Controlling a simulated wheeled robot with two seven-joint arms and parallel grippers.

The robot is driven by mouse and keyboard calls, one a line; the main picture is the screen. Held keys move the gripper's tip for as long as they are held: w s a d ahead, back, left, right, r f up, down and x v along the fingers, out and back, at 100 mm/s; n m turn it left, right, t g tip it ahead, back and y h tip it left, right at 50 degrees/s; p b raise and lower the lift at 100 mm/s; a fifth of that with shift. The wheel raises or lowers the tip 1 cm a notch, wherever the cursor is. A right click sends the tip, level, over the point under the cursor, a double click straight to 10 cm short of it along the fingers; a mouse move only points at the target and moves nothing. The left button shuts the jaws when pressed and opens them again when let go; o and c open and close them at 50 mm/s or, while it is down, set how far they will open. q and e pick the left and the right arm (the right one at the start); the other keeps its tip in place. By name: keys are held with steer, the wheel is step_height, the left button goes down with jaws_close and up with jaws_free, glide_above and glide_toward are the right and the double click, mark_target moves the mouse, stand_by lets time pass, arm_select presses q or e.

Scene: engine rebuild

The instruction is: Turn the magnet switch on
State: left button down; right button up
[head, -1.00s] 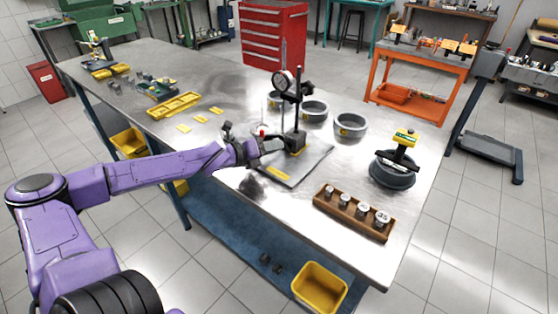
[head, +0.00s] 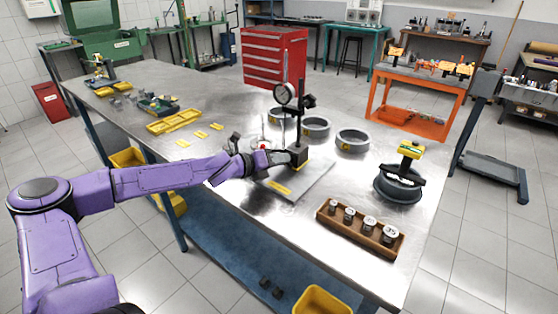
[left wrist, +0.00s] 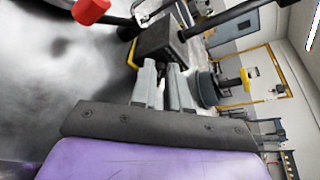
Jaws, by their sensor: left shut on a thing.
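The magnetic stand has a dark block base (head: 298,155), an upright post and a round dial gauge (head: 284,94). It stands on a flat grey plate (head: 310,182) on the steel workbench. My left gripper (head: 285,159) reaches its near-left face, low down. In the left wrist view, the narrow grey fingers (left wrist: 166,84) are close together, with their tips at the dark block (left wrist: 158,40). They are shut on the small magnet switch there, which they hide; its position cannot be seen. My right gripper is not in view.
A red knob (head: 262,146) is close by my left gripper; it also shows in the left wrist view (left wrist: 90,10). Grey rings (head: 352,140) stand behind the stand. A wooden rack (head: 360,230) of cylinders and a dark round part (head: 398,185) are to the right.

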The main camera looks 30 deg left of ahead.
arm_select(q)
steer(key=shift+s, duration=0.1)
steer(key=shift+d+r+m+y, duration=0.15)
steer(key=shift+m+y, duration=0.25)
steer(key=shift+m, duration=0.3)
steer(key=shift+d+m+g+y+b, duration=0.3)
steer(key=shift+m+y+b, duration=0.3)
steer(key=shift+m, duration=0.3)
steer(key=m+y+b, duration=0.1)
steer(key=d+m+y+b, duration=0.1)
steer(key=m, duration=0.1)
steer(key=shift+m+y, duration=0.3)
steer(key=shift+d+m+y+b, duration=0.25)
steer(key=shift+m+y+b, duration=0.55)
steer(key=shift+m+b, duration=0.35)
steer(key=shift+d+f+m+t+y+b, duration=0.15)
steer(key=shift+m+t+y+b, duration=0.1)
steer(key=shift+m+y+b, duration=0.4)
steer(key=shift+d+f+m+t+y+b, duration=0.1)
steer(key=shift+m+t+y+b, duration=0.2)
steer(key=shift+m, duration=0.5)
steer(key=shift+r, duration=0.1)
